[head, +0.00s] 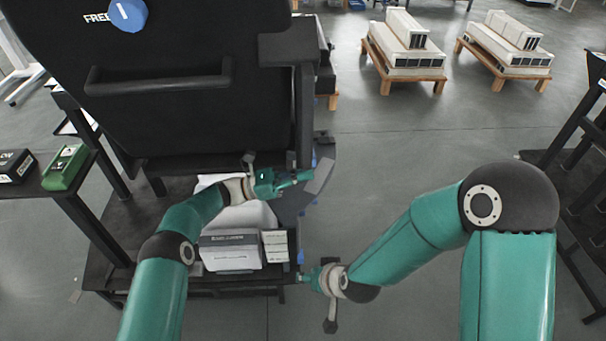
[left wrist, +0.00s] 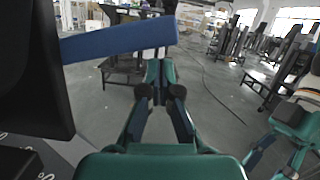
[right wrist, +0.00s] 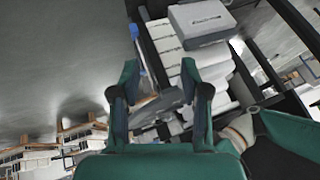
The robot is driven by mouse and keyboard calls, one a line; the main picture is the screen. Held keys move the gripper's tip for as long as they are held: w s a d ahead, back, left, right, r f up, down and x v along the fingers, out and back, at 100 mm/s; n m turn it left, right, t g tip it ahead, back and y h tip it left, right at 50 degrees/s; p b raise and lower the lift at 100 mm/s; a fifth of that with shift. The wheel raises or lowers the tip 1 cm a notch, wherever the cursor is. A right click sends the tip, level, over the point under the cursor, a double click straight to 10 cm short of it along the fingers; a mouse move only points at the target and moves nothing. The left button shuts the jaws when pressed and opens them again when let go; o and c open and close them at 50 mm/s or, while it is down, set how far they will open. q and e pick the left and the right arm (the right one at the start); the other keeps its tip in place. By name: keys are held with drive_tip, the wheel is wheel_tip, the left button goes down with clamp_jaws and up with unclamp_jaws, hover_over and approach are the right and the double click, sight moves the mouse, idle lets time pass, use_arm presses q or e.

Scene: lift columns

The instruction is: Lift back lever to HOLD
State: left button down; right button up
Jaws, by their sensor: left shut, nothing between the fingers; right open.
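A blue bar (left wrist: 120,41), possibly a lever grip, crosses the left wrist view just above and beyond my left fingertips. My left gripper (left wrist: 158,88) is shut and empty, its fingers meeting below the bar; touching or apart, I cannot tell. In the head view my left gripper (head: 304,178) reaches right, beside a grey plate (head: 321,176) at the machine's right edge. My right gripper (head: 304,278) is low at the bench's front right corner, close to a small blue part (head: 301,257). In the right wrist view its fingers (right wrist: 160,82) are apart and empty.
A black machine panel (head: 190,125) with a blue knob (head: 128,14) marked "FREE" and a black handle (head: 158,76) fills the upper left. White boxes (head: 231,250) stand on the bench below my left arm.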

use_arm(q)
drive_tip(key=shift+r+n+b, duration=0.3)
drive_tip(key=shift+n+b, duration=0.1)
drive_tip(key=shift+b, duration=0.25)
use_arm(e)
drive_tip(key=s+d+f+m+g, duration=0.1)
drive_tip(key=s+d+f+g, duration=0.3)
drive_tip(key=s+d+f, duration=0.3)
drive_tip(key=s+f, duration=0.5)
drive_tip(key=s, duration=0.2)
drive_tip(key=shift+d+f+m+g, duration=0.15)
drive_tip(key=shift+f+m+g, duration=0.05)
drive_tip(key=shift+m+g, duration=0.2)
drive_tip(key=shift+s, duration=0.1)
use_arm(q)
drive_tip(key=v, duration=1.2)
